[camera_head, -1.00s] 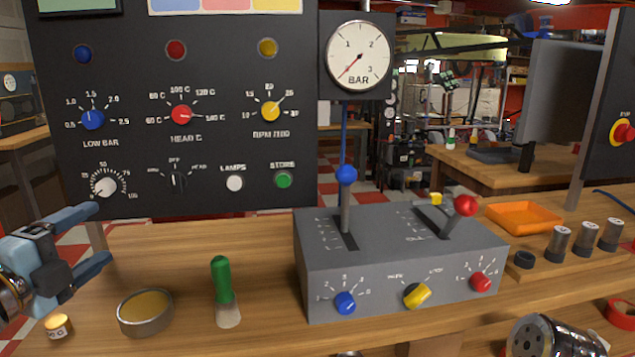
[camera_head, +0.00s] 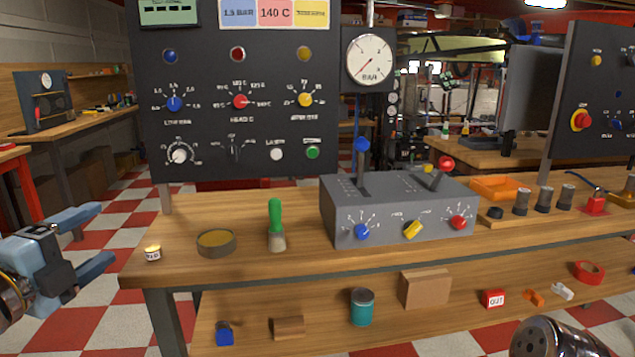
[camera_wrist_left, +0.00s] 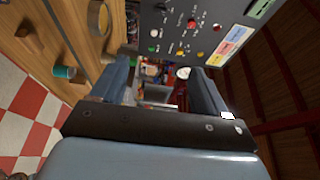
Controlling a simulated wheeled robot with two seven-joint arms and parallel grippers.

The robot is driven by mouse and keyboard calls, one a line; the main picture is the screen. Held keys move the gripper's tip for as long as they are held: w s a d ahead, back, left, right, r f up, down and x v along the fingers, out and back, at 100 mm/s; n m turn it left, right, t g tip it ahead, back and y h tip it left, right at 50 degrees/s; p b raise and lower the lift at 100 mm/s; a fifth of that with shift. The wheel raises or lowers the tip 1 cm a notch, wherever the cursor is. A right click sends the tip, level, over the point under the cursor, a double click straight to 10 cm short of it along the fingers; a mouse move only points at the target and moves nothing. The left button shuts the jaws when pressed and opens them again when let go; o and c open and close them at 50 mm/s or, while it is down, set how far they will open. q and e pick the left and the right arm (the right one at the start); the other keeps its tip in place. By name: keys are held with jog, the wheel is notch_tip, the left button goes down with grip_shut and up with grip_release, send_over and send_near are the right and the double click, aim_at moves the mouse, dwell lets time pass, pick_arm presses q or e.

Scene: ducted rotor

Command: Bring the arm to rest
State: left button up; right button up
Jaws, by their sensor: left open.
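My left gripper (camera_head: 88,240) is open and empty at the left of the head view, off the left end of the workbench (camera_head: 140,262) and above the checkered floor. Its two blue-grey fingers point right, toward the bench. In the left wrist view, the open fingers (camera_wrist_left: 158,92) show with a clear gap between them and nothing held. Part of my right arm (camera_head: 555,338) shows at the bottom right of the head view; its gripper fingers are not seen.
A black control panel (camera_head: 240,90) stands behind. A lower shelf holds a teal can (camera_head: 362,307). Floor left of the bench is clear.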

pick_arm(q)
jog(key=w+d+f+n+g+h, duration=0.15)
jog(key=w+d+f+n, duration=0.25)
jog(key=f, duration=0.7)
jog(key=w+d+f+n+g, duration=0.3)
jog(key=w+d+f, duration=0.1)
jog(key=f, duration=0.7)
jog(key=w+d+f+n+g, duration=0.3)
jog(key=w+d+f+n, duration=0.1)
jog(key=f, duration=0.7)
jog(key=s+d+f+n+g, duration=0.2)
jog(key=s+d+f+n, duration=0.15)
jog(key=f, duration=0.55)
jog(key=s+d+f+n+g, duration=0.3)
jog(key=s+d+f, duration=0.1)
jog(key=f, duration=0.6)
jog(key=s+d+f+n+g, duration=0.4)
jog(key=s+f, duration=0.6)
jog(key=s, duration=0.3)
jog(key=shift+s+d+g, duration=0.25)
jog(key=shift+d+g, duration=0.1)
